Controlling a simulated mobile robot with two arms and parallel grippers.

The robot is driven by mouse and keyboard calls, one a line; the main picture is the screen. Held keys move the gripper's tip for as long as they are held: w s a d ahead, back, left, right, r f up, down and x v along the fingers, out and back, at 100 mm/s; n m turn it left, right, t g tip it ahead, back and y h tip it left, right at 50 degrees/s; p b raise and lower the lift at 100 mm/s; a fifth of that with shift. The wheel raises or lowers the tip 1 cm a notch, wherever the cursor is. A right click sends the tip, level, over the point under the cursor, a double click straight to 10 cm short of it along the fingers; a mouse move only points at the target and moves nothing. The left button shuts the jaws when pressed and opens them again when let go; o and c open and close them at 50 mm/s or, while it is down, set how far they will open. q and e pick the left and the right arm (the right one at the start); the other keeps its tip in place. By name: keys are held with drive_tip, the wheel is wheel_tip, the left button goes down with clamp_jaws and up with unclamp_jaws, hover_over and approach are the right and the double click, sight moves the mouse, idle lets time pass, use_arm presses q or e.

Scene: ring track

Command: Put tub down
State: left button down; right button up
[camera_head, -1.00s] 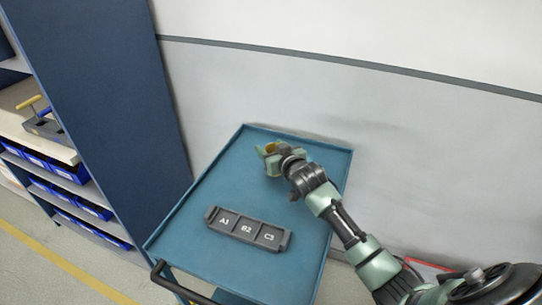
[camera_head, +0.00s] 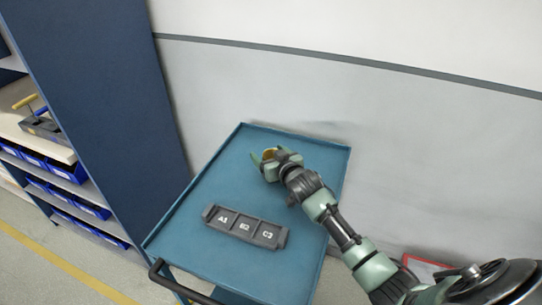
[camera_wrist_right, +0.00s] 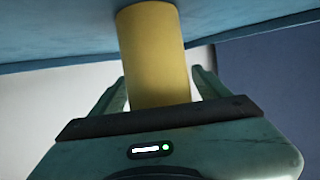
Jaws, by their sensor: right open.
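The yellow tub (camera_wrist_right: 155,55) is a plain cylinder. In the right wrist view it rises between my right gripper's two fingers (camera_wrist_right: 160,90), with a gap on each side. Its far end is against the blue cart top (camera_wrist_right: 60,30). In the head view my right gripper (camera_head: 272,158) is open at the far part of the blue cart top (camera_head: 195,262), with only a small bit of the tub (camera_head: 282,152) showing and the rest hidden by the gripper. My left gripper is not in view.
A tall blue shelf (camera_head: 110,100) with blue bins stands at left. A pale wall (camera_head: 350,110) is behind the cart. The cart top's left side is clear.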

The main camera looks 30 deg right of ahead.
drive_tip(key=v, duration=1.2)
